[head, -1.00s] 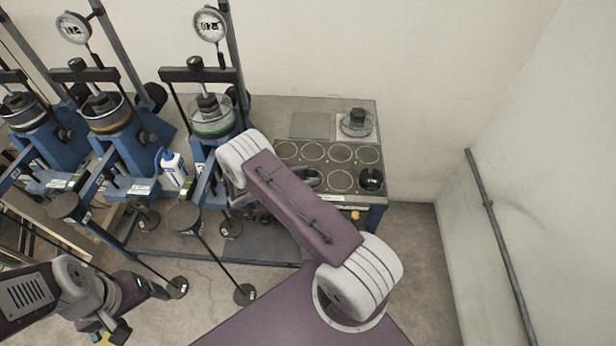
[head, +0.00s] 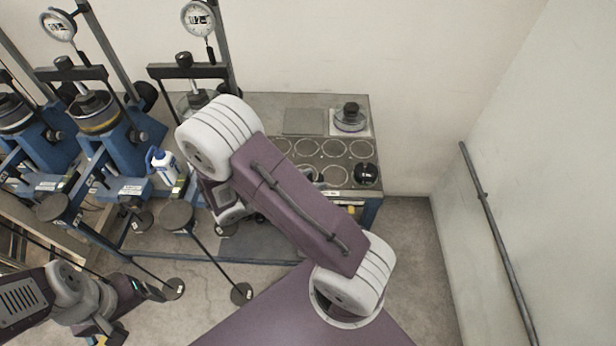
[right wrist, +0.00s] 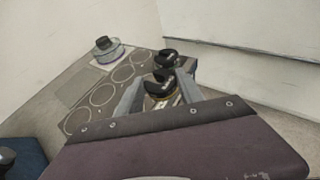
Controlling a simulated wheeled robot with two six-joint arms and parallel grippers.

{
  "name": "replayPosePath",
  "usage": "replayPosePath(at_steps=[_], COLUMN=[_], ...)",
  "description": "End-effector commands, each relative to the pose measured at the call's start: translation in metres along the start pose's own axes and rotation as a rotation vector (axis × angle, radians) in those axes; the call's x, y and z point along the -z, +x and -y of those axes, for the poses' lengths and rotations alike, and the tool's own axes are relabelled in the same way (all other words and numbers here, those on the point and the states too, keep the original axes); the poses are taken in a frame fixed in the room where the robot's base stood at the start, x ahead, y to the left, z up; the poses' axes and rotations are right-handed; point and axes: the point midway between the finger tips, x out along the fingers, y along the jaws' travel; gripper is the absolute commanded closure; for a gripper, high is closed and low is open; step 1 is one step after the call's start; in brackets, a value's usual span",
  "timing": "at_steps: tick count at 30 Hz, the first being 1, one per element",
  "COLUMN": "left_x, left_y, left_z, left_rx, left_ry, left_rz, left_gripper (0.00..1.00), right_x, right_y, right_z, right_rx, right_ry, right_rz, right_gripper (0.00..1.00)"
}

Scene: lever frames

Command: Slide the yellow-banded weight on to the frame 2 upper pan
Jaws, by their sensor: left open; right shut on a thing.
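My right gripper (right wrist: 160,90) is shut on a black weight (right wrist: 158,80) with a pale yellowish patch low on its side, seen in the right wrist view. My right arm hides this grip in the head view. Three lever frames stand in a row; their numbers are not legible. A dark round upper pan (head: 52,207) hangs near the middle frame (head: 95,115), which is probably frame 2. Another such pan (head: 176,214) is near the right frame (head: 185,72). My left gripper (head: 137,312) is open and empty at the lower left, over the floor.
A second black weight (head: 366,174) sits on the bench (head: 262,100) by its right end, beside ringed spots. A clear dish with a black knob (head: 350,118) stands behind. A white-blue bottle (head: 163,165) is between the frames. Lower discs (head: 242,293) hang on rods.

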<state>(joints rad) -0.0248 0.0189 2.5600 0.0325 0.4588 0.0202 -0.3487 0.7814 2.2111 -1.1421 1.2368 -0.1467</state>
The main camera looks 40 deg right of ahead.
Motion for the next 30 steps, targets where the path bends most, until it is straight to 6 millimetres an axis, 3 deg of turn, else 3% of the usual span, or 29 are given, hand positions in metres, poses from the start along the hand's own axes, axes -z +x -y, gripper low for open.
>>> replayPosePath(at_steps=[15, 30], left_x=[0.003, 0.003], left_y=[-0.031, -0.030], left_z=[-0.001, -0.001], left_rx=[0.000, 0.000], left_ry=[0.000, 0.000], left_rz=[0.000, 0.000], left_gripper=[0.18, 0.18], right_x=[-0.029, -0.028], right_y=[-0.012, -0.011], right_z=[0.000, -0.001], right_rx=[0.000, 0.000], right_ry=[0.000, 0.000], right_rz=[0.001, 0.001], right_gripper=[0.96, 0.96])
